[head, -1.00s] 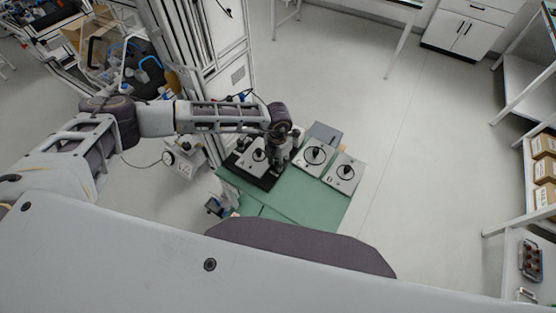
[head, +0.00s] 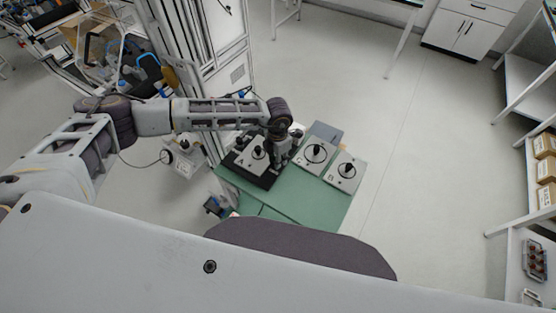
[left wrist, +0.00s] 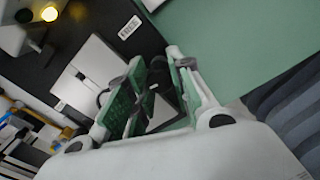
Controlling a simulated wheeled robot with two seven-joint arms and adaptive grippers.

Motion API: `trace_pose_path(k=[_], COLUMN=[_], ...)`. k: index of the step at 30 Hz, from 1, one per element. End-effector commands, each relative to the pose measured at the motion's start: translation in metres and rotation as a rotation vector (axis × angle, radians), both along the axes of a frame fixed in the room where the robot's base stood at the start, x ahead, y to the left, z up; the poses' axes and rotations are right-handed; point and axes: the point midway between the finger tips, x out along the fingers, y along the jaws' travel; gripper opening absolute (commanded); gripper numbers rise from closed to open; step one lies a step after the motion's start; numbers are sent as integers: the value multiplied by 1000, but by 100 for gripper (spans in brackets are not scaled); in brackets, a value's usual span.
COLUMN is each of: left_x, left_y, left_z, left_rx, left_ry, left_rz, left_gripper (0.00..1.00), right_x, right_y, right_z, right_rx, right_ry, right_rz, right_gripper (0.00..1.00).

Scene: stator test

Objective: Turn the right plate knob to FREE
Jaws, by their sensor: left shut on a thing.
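My left gripper (head: 280,162) is low over the right edge of a black base (head: 262,182) on the green table. In the left wrist view the gripper (left wrist: 150,92) has its green-padded fingers around a dark piece, which looks like a knob. The fingers hide most of it. A grey plate (left wrist: 92,68) lies beside the fingers on the black base. In the head view, a plate with a black knob (head: 257,153) is left of the gripper. A middle plate (head: 304,168) and a right plate (head: 334,178), each with a black knob and ring marking, lie to its right. Their lettering is unreadable.
The green table (head: 310,202) is bare at its front. A grey flat piece (head: 327,131) lies behind the middle plate. A lit yellow lamp (left wrist: 49,14) shows near the base's edge. A white machine frame (head: 205,60) stands behind my left arm.

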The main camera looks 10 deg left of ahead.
Motion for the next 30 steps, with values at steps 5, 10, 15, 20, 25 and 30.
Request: trace_pose_path(k=[5, 10, 15, 20, 25, 30], left_x=[1, 1, 2, 1, 2, 2], left_y=[0, 0, 0, 0, 0, 0], left_z=[-3, -3, -3, -3, -3, -2], left_rx=[-1, 0, 0, 0, -1, 0], left_ry=[-2, -3, -4, -4, -4, -5], left_rz=[-119, -237, -350, -456, -567, -678], left_gripper=[0, 0, 0, 0, 0, 0], right_x=[0, 0, 0, 1, 5, 15], right_y=[0, 0, 0, -3, -21, -41], right_z=[-17, -30, -43, -55, -67, -79], right_rx=[0, 0, 0, -3, -22, -42], right_ry=[0, 0, 0, -2, -8, -19], right_rz=[0, 0, 0, 1, 3, 3], right_gripper=[40, 40, 40, 40, 40, 40])
